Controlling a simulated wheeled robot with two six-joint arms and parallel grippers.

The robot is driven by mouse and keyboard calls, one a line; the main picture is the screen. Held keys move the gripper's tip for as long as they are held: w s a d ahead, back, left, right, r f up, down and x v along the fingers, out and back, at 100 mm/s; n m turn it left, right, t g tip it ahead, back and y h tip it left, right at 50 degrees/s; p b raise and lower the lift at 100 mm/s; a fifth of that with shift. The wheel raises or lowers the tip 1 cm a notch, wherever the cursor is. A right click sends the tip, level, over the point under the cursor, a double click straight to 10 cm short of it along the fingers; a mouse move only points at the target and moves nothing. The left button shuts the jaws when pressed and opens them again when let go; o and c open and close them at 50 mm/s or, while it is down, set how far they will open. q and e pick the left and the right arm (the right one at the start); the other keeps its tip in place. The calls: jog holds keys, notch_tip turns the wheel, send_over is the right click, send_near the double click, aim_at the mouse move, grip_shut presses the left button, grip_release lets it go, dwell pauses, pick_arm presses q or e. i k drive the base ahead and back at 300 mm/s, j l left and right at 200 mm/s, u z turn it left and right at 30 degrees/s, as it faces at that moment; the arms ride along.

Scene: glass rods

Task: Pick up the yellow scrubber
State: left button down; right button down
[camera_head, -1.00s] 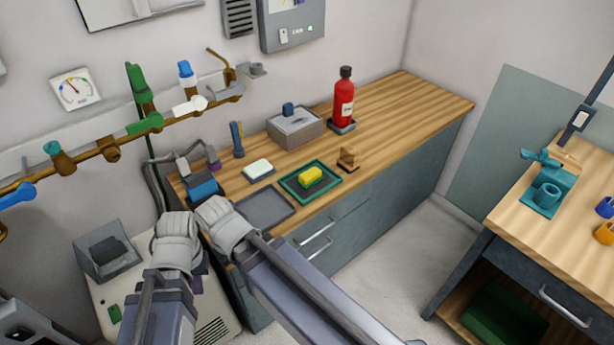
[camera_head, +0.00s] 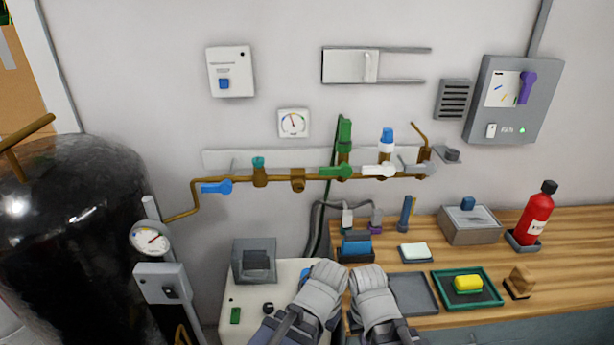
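The yellow scrubber (camera_head: 468,283) lies in a green-rimmed tray (camera_head: 499,298) on the wooden counter, at the right of the view. My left gripper (camera_head: 326,276) and my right gripper (camera_head: 367,281) are side by side at the bottom middle, left of the scrubber and apart from it. Their fingertips are too small and hidden by the grey wrists to tell whether they are open or shut.
A grey tray (camera_head: 413,294) lies between my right gripper and the green tray. A white bar (camera_head: 414,250), a grey box (camera_head: 470,226), a red bottle (camera_head: 537,215) and a wooden block (camera_head: 519,281) stand nearby. A dark tank (camera_head: 70,230) stands far left.

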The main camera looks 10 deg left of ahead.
aim_at(462, 285)
jog(key=i+l+u, duration=0.2)
jog(key=l, duration=0.65)
jog(key=l+u, duration=0.15)
jog(key=l, duration=0.7)
